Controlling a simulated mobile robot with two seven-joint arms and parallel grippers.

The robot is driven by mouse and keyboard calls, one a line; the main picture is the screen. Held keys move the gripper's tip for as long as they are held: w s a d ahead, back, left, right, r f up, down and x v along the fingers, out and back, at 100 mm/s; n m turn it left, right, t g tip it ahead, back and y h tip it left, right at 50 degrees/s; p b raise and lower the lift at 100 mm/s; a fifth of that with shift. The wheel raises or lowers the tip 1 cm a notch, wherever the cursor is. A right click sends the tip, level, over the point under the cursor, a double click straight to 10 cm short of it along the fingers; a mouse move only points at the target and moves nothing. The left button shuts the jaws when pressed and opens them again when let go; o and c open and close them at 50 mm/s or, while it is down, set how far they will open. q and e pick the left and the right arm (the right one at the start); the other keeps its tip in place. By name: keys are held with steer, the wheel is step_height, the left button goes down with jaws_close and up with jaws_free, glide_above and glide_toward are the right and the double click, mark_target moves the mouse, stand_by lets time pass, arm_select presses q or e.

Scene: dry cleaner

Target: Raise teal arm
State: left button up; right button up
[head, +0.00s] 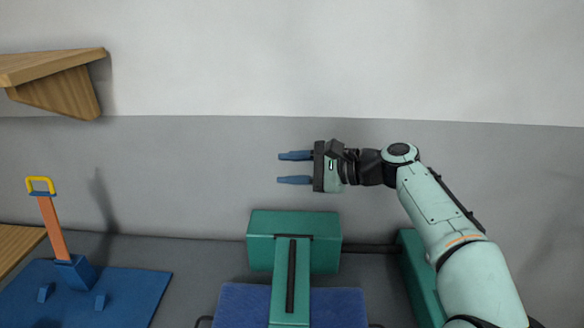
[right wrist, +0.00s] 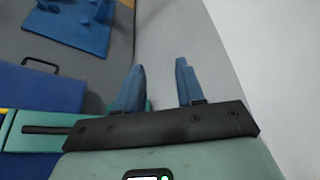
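A teal arm (head: 291,285) with a black bar along its top reaches forward from a teal block (head: 260,240) over a dark blue pad (head: 343,305). The teal arm lies low and roughly level, close over the pad. It also shows at the left of the right wrist view (right wrist: 28,141). My right gripper (head: 295,168) is open and empty, its blue fingers pointing left. It is above and behind the teal block, in front of the grey wall, touching nothing. In the right wrist view its two fingers (right wrist: 157,88) stand apart. My left gripper is out of view.
A blue base plate (head: 125,290) with an orange lever (head: 54,228) and yellow grip stands at the left. A wooden shelf (head: 50,75) juts from the wall above it. Another teal part (head: 420,280) stands right of the pad, partly behind my right arm.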

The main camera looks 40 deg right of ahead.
jaws_close()
stand_by(0.5)
stand_by(0.8)
jaws_free()
steer(key=shift+s, duration=0.1)
steer(key=v, duration=1.3)
steer(key=shift+d, duration=0.15)
